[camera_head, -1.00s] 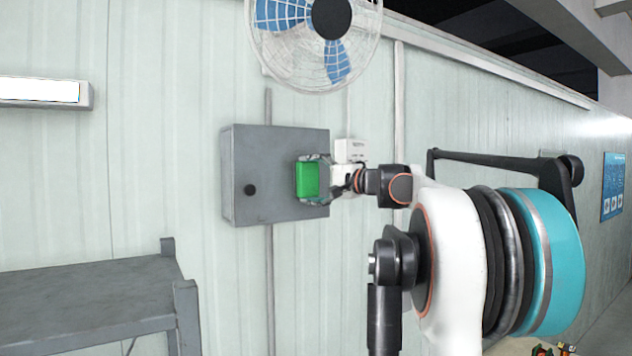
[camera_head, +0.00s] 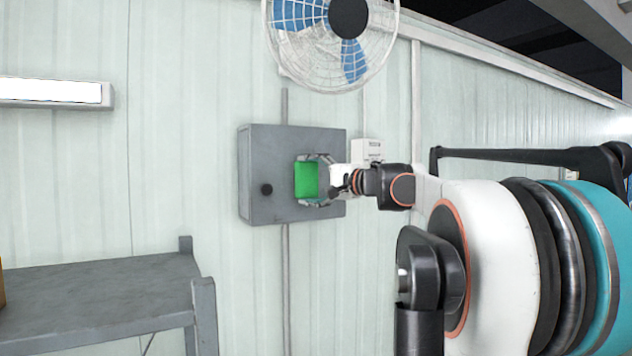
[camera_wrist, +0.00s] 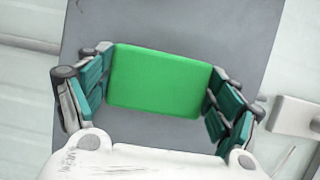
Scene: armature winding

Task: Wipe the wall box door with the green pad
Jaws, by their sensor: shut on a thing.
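The wall box door (camera_head: 270,150) is the flat grey front of a box on the ribbed wall, with a round dark knob (camera_head: 266,189) at its lower left. My gripper (camera_head: 312,180) is shut on the green pad (camera_head: 305,180) and holds it in front of the door, around its middle. In the wrist view the pad (camera_wrist: 160,80) sits between the fingers of my gripper (camera_wrist: 158,88), with the grey door (camera_wrist: 200,25) behind it. I cannot tell whether the pad touches the door.
A wall fan (camera_head: 335,40) hangs above the box. A small white box (camera_head: 367,150) is on the wall just right of it. A grey metal table (camera_head: 100,290) stands at the lower left. A lit lamp (camera_head: 55,93) is on the wall at the left.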

